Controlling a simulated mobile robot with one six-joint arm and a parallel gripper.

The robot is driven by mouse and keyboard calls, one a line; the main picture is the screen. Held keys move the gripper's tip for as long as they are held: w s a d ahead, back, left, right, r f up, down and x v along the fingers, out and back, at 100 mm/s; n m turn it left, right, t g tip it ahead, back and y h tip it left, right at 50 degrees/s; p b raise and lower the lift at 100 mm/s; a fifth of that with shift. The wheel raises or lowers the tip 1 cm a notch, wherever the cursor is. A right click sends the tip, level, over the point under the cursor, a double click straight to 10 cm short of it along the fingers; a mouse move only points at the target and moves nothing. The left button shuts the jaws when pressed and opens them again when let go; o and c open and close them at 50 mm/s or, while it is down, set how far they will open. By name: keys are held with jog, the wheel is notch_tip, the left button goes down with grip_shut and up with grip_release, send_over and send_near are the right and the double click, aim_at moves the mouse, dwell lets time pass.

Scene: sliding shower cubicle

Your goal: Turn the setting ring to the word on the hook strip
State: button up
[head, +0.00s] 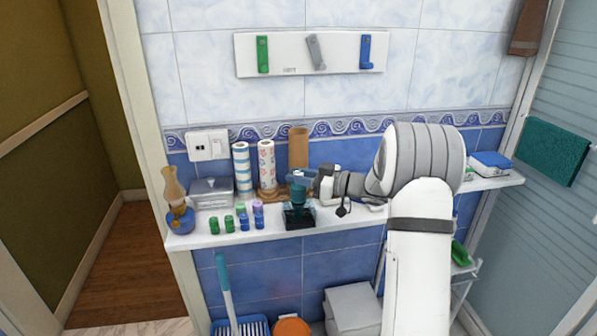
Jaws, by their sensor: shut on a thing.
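The white hook strip (330,68) is on the tiled wall, with a green hook, a grey tilted hook and a blue hook. A small dark word shows on its lower part, too small to read surely. A teal device (298,196) stands upright on a black base (299,217) on the shelf. My gripper (298,177) reaches in from the right and is shut on the device's top, where the setting ring seems to be. The fingers cover most of that top, so the ring's markings and its setting are hidden.
Several small green, blue and purple containers (243,219) stand left of the device on the white shelf (225,239). Paper rolls (266,165) stand behind. An oil lamp (179,210) and a silver box (211,193) are at the left. The shelf front before the device is narrow.

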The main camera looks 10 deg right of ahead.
dwell(0.3)
jog(key=o, duration=1)
jog(key=v, duration=0.8)
jog(key=shift+w, duration=0.15)
